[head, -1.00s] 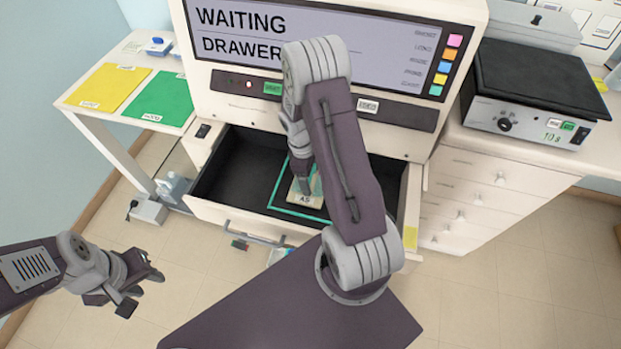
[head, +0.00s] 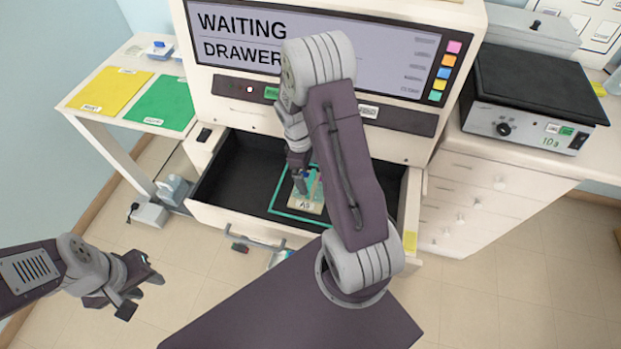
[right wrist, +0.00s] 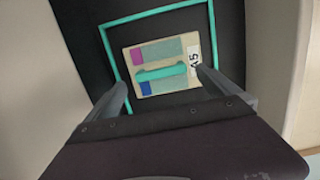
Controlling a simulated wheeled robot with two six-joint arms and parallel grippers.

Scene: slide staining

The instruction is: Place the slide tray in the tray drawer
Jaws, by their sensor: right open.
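The slide tray (head: 307,203), marked A5, lies on the dark floor of the open tray drawer (head: 243,165), inside a teal outline. In the right wrist view the tray (right wrist: 178,52) shows a teal handle (right wrist: 162,72), slide-like patches in pink, blue and grey-green, and the A5 label. My right gripper (head: 299,183) is over the tray. Its fingers (right wrist: 158,88) are spread apart on either side, with the handle free between them. My left gripper (head: 139,290) hangs empty at the lower left, away from the drawer; its jaw opening is unclear.
The machine's screen (head: 250,40) above the drawer reads WAITING and DRAWER. A side table with yellow (head: 110,91) and green (head: 163,101) mats stands left. A black-topped device (head: 535,90) sits on the right cabinet. The drawer's left part is empty.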

